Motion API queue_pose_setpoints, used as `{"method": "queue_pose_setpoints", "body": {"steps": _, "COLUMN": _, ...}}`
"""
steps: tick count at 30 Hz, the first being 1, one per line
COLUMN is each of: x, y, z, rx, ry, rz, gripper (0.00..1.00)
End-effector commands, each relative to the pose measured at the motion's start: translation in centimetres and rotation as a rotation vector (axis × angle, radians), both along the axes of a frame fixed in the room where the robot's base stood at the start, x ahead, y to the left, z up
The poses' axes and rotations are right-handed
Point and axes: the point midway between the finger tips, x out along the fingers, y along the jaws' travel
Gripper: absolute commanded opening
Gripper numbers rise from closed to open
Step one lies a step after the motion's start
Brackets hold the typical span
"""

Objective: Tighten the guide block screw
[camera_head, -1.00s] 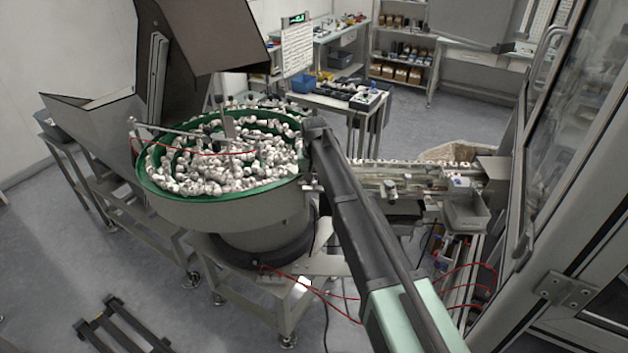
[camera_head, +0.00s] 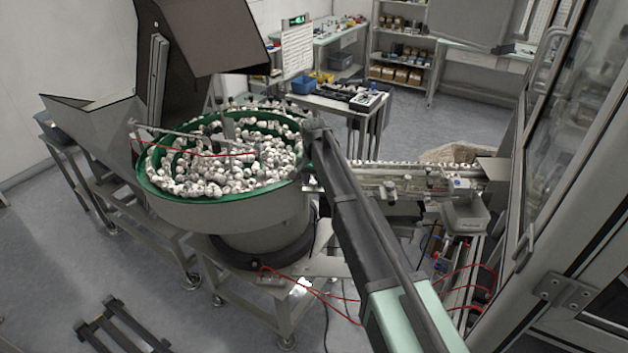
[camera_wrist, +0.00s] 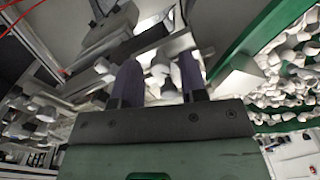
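My gripper (camera_wrist: 160,82) shows in the wrist view with its two dark purple fingers apart. White pieces show in the gap, seemingly beyond the fingertips; I cannot tell whether anything touches them. A pale grey block (camera_wrist: 240,78) lies just right of the right finger, beside the green bowl wall. I cannot tell whether it is the guide block, and no screw can be made out. In the head view my arm reaches to the junction of the feeder bowl (camera_head: 235,216) and the rail track (camera_head: 410,171). It hides most of the gripper there.
White caps (camera_wrist: 290,75) fill the green-lined bowl close on the right in the wrist view. In the head view a grey bin (camera_head: 465,215) hangs at the track's right end, near a door frame. Red tubing (camera_head: 335,296) runs below.

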Motion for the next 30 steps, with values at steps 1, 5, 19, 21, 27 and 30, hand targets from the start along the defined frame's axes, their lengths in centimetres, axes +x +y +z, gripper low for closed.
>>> {"method": "queue_pose_setpoints", "body": {"steps": 1, "x": 0.0, "y": 0.0, "z": 0.0, "rx": 0.0, "ry": 0.0, "rz": 0.0, "gripper": 0.47}}
{"method": "queue_pose_setpoints", "body": {"steps": 5, "x": 0.0, "y": 0.0, "z": 0.0, "rx": 0.0, "ry": 0.0, "rz": 0.001, "gripper": 0.47}}
{"method": "queue_pose_setpoints", "body": {"steps": 19, "x": 0.0, "y": 0.0, "z": 6.0, "rx": 0.0, "ry": 0.0, "rz": 0.001, "gripper": 0.47}}
{"method": "queue_pose_setpoints", "body": {"steps": 21, "x": 0.0, "y": 0.0, "z": 7.9, "rx": 0.0, "ry": 0.0, "rz": 0.001, "gripper": 0.47}}
{"method": "queue_pose_setpoints", "body": {"steps": 27, "x": 0.0, "y": 0.0, "z": 11.0, "rx": 0.0, "ry": 0.0, "rz": 0.001, "gripper": 0.47}}
{"method": "queue_pose_setpoints", "body": {"steps": 30, "x": 0.0, "y": 0.0, "z": 11.1, "rx": 0.0, "ry": 0.0, "rz": 0.001, "gripper": 0.47}}
